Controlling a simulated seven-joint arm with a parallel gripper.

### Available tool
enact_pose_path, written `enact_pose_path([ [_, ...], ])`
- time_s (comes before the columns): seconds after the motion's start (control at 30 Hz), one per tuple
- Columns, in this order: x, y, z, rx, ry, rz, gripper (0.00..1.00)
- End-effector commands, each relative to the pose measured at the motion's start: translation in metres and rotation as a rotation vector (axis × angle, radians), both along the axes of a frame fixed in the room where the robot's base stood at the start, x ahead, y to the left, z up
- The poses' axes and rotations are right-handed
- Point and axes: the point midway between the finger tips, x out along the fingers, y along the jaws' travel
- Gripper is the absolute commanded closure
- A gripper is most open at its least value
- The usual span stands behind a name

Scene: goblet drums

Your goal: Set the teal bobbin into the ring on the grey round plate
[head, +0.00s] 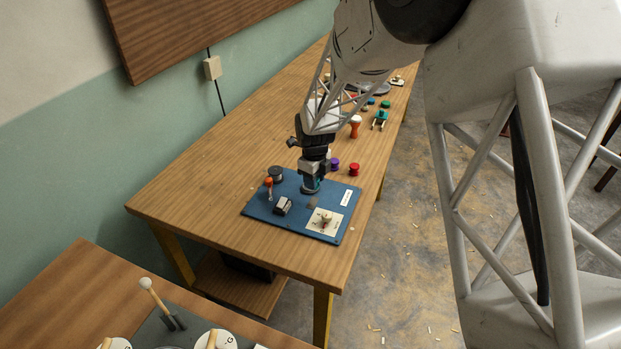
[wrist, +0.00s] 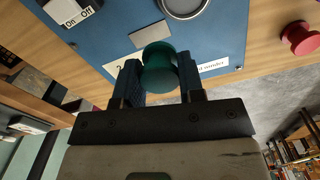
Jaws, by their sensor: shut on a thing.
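The teal bobbin (wrist: 160,68) is in the wrist view, between the two fingers of my gripper (wrist: 160,85). My gripper is shut on it. In the head view my gripper (head: 312,182) points down over the blue board (head: 262,208), and the bobbin is mostly hidden there. I cannot tell whether the bobbin touches the board. A grey round plate (head: 376,89) lies far along the table, partly hidden by my arm; a ring on it cannot be made out. A silver-rimmed round part (wrist: 184,13) on the blue board shows at the top of the wrist view.
The board carries a switch block (head: 283,206) and a white square with a knob (head: 325,221). A dark spool (head: 275,174) stands at its back left. Red (head: 354,169) and purple (head: 334,164) bobbins and a goblet drum (head: 355,126) stand beyond it. The table's left side is clear.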

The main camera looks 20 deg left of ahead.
Motion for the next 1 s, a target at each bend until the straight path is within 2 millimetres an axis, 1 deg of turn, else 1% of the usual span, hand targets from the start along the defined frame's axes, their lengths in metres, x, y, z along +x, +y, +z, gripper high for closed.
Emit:
enact_pose_path([
  [0.03, 0.006, 0.004, -0.001, 0.0, 0.0, 0.0, 0.86],
  [0.2, 0.024, 0.017, -0.004, 0.0, 0.0, 0.0, 0.86],
  [0.4, 0.038, 0.027, -0.004, 0.0, 0.0, 0.0, 0.86],
  [0.57, 0.042, 0.029, -0.005, 0.0, 0.0, 0.0, 0.86],
  [0.87, 0.041, 0.029, -0.006, 0.0, 0.0, 0.0, 0.86],
  [1.0, 0.041, 0.029, -0.015, -0.001, 0.001, 0.0, 0.86],
])
